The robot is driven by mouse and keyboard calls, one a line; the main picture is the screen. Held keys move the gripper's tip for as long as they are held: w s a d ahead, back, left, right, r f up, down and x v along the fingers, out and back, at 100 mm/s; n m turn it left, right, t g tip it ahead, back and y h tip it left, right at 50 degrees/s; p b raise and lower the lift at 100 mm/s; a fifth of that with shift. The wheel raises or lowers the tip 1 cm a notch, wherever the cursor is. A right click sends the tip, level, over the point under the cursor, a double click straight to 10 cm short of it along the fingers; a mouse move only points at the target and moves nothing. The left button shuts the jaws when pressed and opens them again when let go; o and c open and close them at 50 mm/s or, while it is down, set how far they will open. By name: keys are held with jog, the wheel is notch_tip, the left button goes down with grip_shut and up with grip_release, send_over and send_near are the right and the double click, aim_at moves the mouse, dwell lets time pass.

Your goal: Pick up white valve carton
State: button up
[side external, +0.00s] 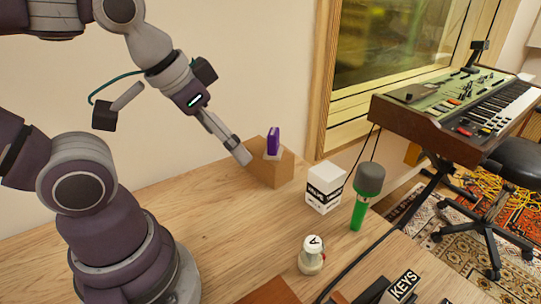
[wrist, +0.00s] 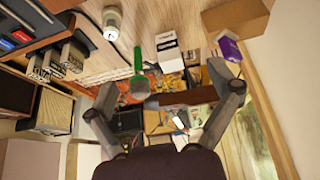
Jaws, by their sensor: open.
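The white valve carton (side external: 323,189) stands upright on the wooden table, with a black band of lettering on its side. In the wrist view the carton (wrist: 168,52) is above the image centre, ahead of the fingers. My gripper (side external: 243,156) is to the left of the carton in the side view, raised and close to a brown box. In the wrist view my gripper (wrist: 171,90) has its fingers spread wide with nothing held between them. The carton is apart from the fingers.
A green microphone (side external: 359,212) with a grey head stands just right of the carton. A purple item (side external: 273,141) sits on the brown box (side external: 268,170) at the wall. A white jar (side external: 311,256) and a KEYS block (side external: 400,287) are nearer. The table's left-middle is clear.

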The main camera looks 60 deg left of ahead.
jog(key=g, duration=0.1)
send_near(324, 172)
jog(key=x, duration=0.2)
jog(key=shift+n, duration=0.3)
jog(key=x, duration=1)
jog(key=shift+f, duration=0.25)
jog(key=c, duration=1.3)
